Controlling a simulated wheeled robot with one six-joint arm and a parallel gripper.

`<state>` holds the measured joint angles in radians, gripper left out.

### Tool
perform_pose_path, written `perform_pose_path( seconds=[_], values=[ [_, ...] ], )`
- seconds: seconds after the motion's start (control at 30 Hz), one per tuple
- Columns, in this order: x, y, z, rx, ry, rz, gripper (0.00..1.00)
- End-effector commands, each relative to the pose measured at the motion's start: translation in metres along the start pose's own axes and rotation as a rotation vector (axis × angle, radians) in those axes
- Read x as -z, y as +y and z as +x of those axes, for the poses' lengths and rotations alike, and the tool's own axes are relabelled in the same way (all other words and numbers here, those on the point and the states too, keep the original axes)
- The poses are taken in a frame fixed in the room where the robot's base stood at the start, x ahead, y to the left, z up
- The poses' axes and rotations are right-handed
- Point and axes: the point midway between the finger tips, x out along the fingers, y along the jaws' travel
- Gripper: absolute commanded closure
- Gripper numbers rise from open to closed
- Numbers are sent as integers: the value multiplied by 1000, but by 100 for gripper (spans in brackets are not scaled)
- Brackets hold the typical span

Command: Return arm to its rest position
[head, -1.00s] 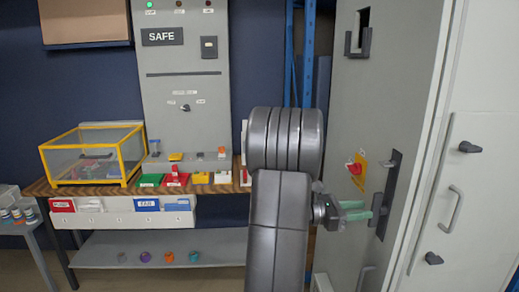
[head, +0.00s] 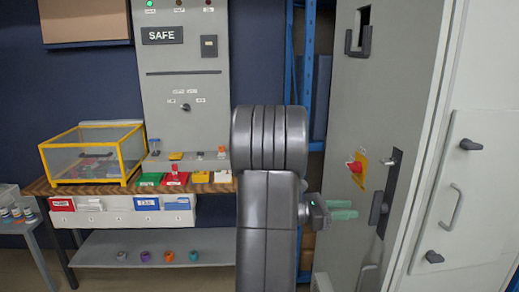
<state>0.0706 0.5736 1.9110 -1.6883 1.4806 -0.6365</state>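My arm rises in the lower middle of the head view. My gripper (head: 350,208) sticks out to its right with two green fingers that show a narrow gap between them, and nothing is seen between them. It points at the dark door handle (head: 379,209) on the grey cabinet (head: 345,110) and stands apart from it, to its left. The arm hides part of the workbench's right end.
A red knob on a yellow plate (head: 357,168) sits on the cabinet above my gripper. A wooden workbench (head: 45,187) holds a yellow-framed clear box (head: 85,160) and coloured trays. A grey SAFE panel (head: 185,125) stands behind. A white door (head: 475,200) is at right.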

Motion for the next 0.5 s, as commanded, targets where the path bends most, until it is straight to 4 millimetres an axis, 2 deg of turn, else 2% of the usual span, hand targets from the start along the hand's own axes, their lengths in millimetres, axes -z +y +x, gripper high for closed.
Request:
perform_pose_path(
  seconds=[0.5],
  values=[
    [-1,-1,86,4,0,-1,66]
  ],
)
